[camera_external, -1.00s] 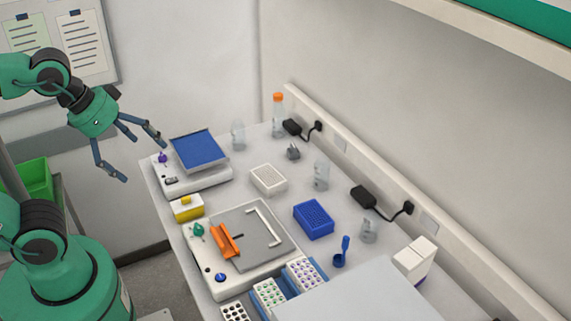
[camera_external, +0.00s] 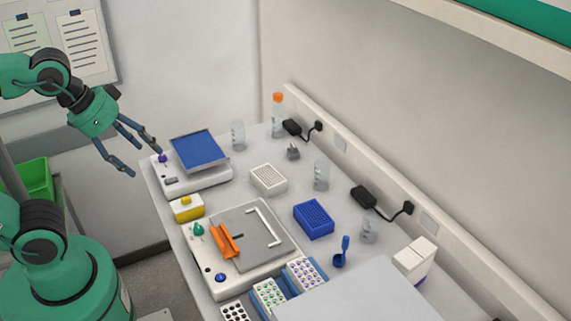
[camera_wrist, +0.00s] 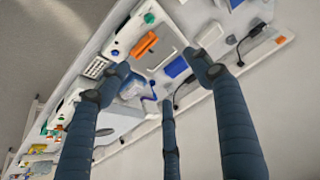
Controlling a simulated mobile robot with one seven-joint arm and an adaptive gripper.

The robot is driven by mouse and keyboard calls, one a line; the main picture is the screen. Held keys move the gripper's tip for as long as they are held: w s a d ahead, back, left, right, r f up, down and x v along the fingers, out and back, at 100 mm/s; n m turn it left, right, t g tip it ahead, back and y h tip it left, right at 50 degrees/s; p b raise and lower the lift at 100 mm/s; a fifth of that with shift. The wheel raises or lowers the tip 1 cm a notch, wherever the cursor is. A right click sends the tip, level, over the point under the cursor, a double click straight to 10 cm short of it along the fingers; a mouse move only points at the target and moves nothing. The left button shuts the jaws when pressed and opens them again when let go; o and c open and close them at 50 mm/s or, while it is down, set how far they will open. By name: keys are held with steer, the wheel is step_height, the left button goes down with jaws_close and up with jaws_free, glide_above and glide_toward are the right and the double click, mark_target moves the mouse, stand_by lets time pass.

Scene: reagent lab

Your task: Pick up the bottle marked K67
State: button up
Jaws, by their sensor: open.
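No K67 mark is legible in either view, so I cannot tell which container carries it. A clear bottle with an orange cap (camera_external: 277,118) stands upright at the back of the bench by the wall. Clear glass vessels without visible caps stand on the bench: one behind the blue-topped device (camera_external: 238,135), one near the middle (camera_external: 321,176), and one farther right (camera_external: 369,232). My gripper (camera_external: 146,162) is open and empty, in the air left of the bench, away from all of them. Its three fingers also show spread in the wrist view (camera_wrist: 160,82).
A blue-topped device (camera_external: 197,150) stands at the bench's left end. A flat device with an orange bar (camera_external: 265,240), a white rack (camera_external: 268,179) and a blue rack (camera_external: 314,219) occupy the middle. Black power adapters (camera_external: 363,197) lie along the wall. A green bin (camera_external: 38,178) is at left.

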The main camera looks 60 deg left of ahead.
steer(key=shift+w, duration=0.1)
steer(key=w+r+g+p, duration=0.1)
steer(key=w+r+p, duration=0.4)
steer(key=w, duration=1.1)
steer(key=m+g+p, duration=0.3)
steer(key=g+p, duration=0.2)
steer(key=p, duration=0.5)
glide_above(323, 159)
step_height(323, 159, down, 27)
steer(key=shift+s+f, duration=0.15)
steer(key=shift+f, duration=0.3)
